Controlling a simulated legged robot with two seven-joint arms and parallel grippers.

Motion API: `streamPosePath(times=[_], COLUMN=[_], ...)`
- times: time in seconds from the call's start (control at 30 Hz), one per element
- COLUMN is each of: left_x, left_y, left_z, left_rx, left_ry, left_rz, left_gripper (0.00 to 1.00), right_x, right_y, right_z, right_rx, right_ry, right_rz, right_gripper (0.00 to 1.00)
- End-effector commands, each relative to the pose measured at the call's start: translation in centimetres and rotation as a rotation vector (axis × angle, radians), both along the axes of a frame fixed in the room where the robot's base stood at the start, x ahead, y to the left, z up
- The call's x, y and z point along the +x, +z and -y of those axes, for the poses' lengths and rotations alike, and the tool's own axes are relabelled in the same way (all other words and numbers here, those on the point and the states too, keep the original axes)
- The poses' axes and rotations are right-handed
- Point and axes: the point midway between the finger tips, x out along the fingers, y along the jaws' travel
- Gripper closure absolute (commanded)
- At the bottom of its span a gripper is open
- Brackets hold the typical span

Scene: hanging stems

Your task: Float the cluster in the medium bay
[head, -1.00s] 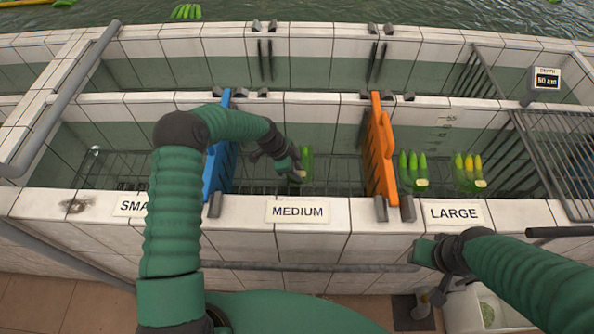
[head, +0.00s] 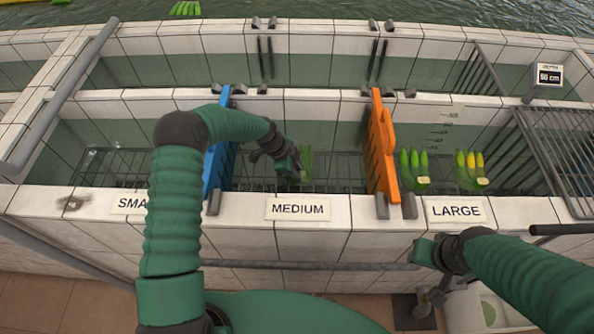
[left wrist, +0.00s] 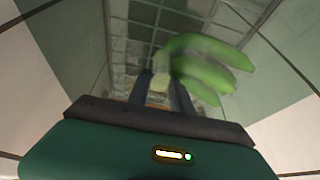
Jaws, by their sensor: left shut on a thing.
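The cluster of green fruit (head: 307,163) is in the medium bay, between the blue divider (head: 216,155) and the orange divider (head: 381,150). My left gripper (head: 292,168) reaches down into this bay and partly hides the cluster. In the left wrist view the cluster (left wrist: 208,70) lies to the right of the fingers (left wrist: 162,92), with its pale stem end at the fingertips. My left gripper is shut on it. Whether the cluster touches the water is unclear. The MEDIUM label (head: 298,209) is on the front wall. My right gripper (head: 428,252) is outside the tank, below the LARGE label (head: 456,211); its fingers are unclear.
The large bay holds a green cluster (head: 414,168) and a partly yellow cluster (head: 471,167). A metal grate (head: 555,150) covers its right end. A depth display (head: 549,76) reads 50 cm. A handrail (head: 70,95) runs along the left. The small bay shows no fruit.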

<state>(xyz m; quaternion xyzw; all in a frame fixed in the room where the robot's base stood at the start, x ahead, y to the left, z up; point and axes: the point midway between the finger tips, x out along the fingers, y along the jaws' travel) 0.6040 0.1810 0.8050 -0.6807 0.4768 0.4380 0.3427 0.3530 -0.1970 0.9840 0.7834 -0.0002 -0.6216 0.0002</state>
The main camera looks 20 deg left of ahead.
Motion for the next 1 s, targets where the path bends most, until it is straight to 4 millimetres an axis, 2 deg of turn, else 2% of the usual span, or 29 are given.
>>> streamPosePath(times=[0.1,0.13,0.3,0.57,0.67,0.77,1.0], left_x=[0.0,0.0,0.0,-0.2,-0.2,-0.4,-1.5], left_y=[0.0,0.0,0.0,-0.1,0.7,2.5,9.0], left_z=[0.0,0.0,0.0,0.0,-0.3,-1.1,-3.6], left_rx=[0.0,0.0,0.0,0.0,0.001,0.002,0.002], left_ry=[0.0,0.0,0.0,-0.001,0.001,0.002,0.003], left_rz=[0.0,0.0,0.0,-0.004,-0.002,0.002,0.004], left_gripper=[1.0,0.71,0.49,0.48,0.48,0.48,0.48], right_x=[0.0,0.0,0.0,0.0,0.0,0.0,0.0], right_y=[0.0,0.0,0.0,0.0,-0.1,-0.2,-0.7], right_z=[0.0,0.0,0.0,0.0,0.0,0.0,0.0], right_rx=[0.0,0.0,0.0,0.0,0.0,0.0,0.0], right_ry=[0.0,0.0,0.0,0.0,0.0,0.0,0.0], right_rz=[0.0,0.0,0.0,0.0,0.0,0.0,0.0], right_gripper=[0.64,0.64,0.64,0.64,0.64,0.64,0.64])
